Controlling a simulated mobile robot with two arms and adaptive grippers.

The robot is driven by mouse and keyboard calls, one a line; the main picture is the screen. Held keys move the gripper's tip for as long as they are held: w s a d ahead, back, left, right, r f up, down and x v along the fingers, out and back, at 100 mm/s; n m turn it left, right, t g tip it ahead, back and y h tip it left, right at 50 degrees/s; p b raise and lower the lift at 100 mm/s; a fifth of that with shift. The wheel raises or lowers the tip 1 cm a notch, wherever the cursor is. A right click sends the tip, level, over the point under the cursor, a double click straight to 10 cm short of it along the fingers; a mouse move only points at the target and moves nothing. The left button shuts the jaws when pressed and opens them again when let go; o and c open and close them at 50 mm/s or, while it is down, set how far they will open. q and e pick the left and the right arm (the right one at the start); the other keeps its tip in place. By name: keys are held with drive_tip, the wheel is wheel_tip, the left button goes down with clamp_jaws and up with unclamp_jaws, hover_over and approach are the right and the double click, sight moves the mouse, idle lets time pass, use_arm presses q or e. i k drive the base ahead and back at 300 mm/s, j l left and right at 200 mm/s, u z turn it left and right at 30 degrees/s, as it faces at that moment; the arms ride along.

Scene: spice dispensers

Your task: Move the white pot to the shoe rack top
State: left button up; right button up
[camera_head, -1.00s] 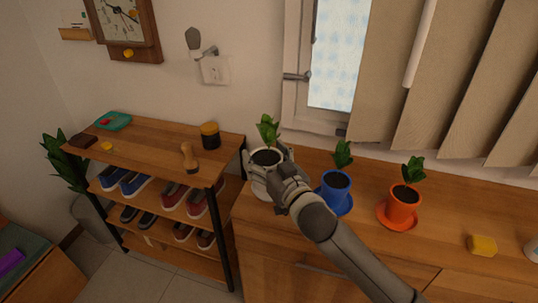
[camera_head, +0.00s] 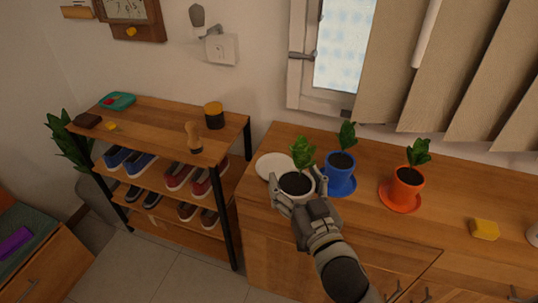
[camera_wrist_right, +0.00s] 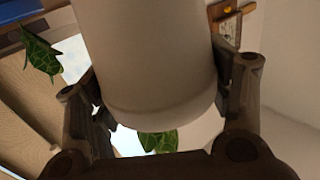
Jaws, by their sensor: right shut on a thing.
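The white pot (camera_head: 297,188) holds dark soil and a green plant. My right gripper (camera_head: 298,196) is shut around it, with a finger on each side. In the right wrist view the white pot (camera_wrist_right: 150,60) fills the space between the two fingers of the gripper (camera_wrist_right: 160,110). The pot is off its white saucer (camera_head: 275,167), which lies bare on the cabinet just behind and left of it. The shoe rack top (camera_head: 165,125) is to the left, across a narrow gap from the cabinet. My left gripper is not in view.
A blue pot (camera_head: 340,175) stands close right of the white pot, and an orange pot (camera_head: 405,187) farther right. The rack top carries a black jar (camera_head: 214,116), a brush (camera_head: 195,138), a teal tray (camera_head: 118,101) and small items. Its middle is clear.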

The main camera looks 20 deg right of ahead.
sight(157, 132)
drive_tip(key=i+j, duration=0.15)
drive_tip(key=j, duration=0.2)
drive_tip(key=i+j, duration=0.2)
drive_tip(key=j, duration=0.2)
drive_tip(key=i+j, duration=0.15)
drive_tip(key=j, duration=0.2)
drive_tip(key=i+j, duration=0.15)
drive_tip(key=j, duration=0.25)
drive_tip(key=i+j, duration=0.15)
drive_tip(key=j, duration=0.2)
drive_tip(key=i+j, duration=0.2)
drive_tip(key=j, duration=0.2)
drive_tip(key=i+j, duration=0.15)
drive_tip(key=j, duration=0.2)
drive_tip(key=i+j+z, duration=0.1)
drive_tip(key=j, duration=0.3)
drive_tip(key=i, duration=0.05)
